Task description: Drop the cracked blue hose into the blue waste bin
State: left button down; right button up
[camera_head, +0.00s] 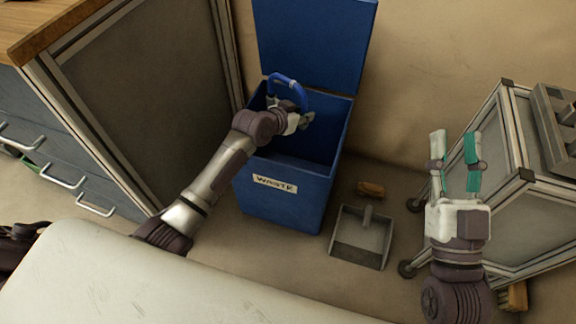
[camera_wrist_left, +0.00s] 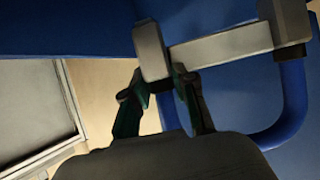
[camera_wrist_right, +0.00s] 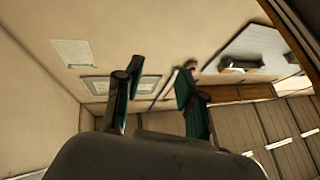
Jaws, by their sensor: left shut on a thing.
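The blue hose (camera_head: 288,79) is a curved tube held over the open blue waste bin (camera_head: 285,206). The bin has a WASTE label and its lid (camera_head: 315,40) stands up at the back. My left gripper (camera_head: 300,120) is above the bin's opening, shut on the hose. In the left wrist view the hose (camera_wrist_left: 293,105) curves down at the right, with grey end fittings (camera_wrist_left: 151,52) beyond the fingertips (camera_wrist_left: 160,92). I cannot make out the crack. My right gripper (camera_head: 455,155) is open and empty, in front of the cart at the right.
A grey dustpan (camera_head: 360,238) and a small brown brush (camera_head: 370,189) lie on the floor right of the bin. A wheeled cart (camera_head: 505,125) stands at the right. A workbench with drawers (camera_head: 62,172) is at the left. A pale surface (camera_head: 150,280) fills the foreground.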

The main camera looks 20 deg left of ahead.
pick_arm(q)
jog(key=shift+f+b, duration=0.35)
jog(key=shift+f, duration=0.05)
pick_arm(e)
jog(key=shift+s+d+r+t+y, duration=0.1)
jog(key=shift+s+r+t+y, duration=0.2)
jog(key=shift+s+r+t, duration=0.45)
jog(key=shift+s+d+r+t+y, duration=0.1)
jog(key=shift+s+r+t+y, duration=0.2)
jog(key=shift+s+r+t, duration=0.45)
jog(key=shift+w+r, duration=0.15)
jog(key=shift+w, duration=0.05)
pick_arm(q)
jog(key=c, duration=0.8)
grip_release()
jog(key=shift+c, duration=0.2)
jog(key=shift+s, duration=0.1)
jog(key=v, duration=1.2)
